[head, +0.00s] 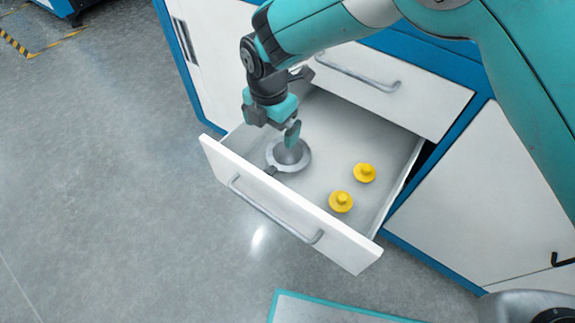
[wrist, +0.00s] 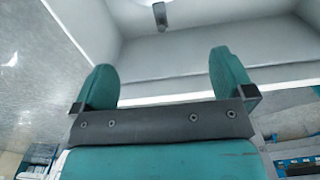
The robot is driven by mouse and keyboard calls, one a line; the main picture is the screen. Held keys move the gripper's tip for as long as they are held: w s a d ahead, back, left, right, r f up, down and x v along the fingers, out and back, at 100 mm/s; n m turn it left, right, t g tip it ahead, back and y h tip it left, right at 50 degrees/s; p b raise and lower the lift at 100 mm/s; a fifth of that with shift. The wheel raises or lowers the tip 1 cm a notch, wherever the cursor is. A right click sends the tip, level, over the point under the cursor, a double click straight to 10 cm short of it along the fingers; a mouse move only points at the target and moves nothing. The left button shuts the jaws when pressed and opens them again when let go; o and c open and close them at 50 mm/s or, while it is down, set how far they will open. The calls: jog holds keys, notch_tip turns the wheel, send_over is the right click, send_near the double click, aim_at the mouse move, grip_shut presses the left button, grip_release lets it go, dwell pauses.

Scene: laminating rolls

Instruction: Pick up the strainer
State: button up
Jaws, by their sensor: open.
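The strainer (head: 289,156) is a round grey piece with a wide rim and a raised middle, lying in the open drawer near its front left corner. A small dark tab sticks out from its rim towards the drawer front. My gripper (head: 288,132) is just above the strainer in the head view, hiding part of its top; I cannot tell whether they touch. In the wrist view, my gripper (wrist: 164,70) has its two teal fingers wide apart with nothing between them. A pale rounded edge with a dark tab, apparently the strainer (wrist: 160,5), shows at the top edge there.
The open drawer (head: 290,212) has raised walls and a front handle. Two yellow knobbed pieces (head: 341,202) (head: 365,173) lie to the right of the strainer. A closed drawer (head: 420,97) is above and behind. Grey floor lies open to the left.

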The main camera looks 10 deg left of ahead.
jog(key=b, duration=0.2)
send_near(273, 169)
notch_tip(273, 169, down, 5)
jog(key=shift+d+f, duration=0.1)
jog(key=shift+d, duration=0.05)
notch_tip(273, 169, down, 5)
jog(key=shift+f+b, duration=0.15)
jog(key=shift+b, duration=0.65)
grip_shut()
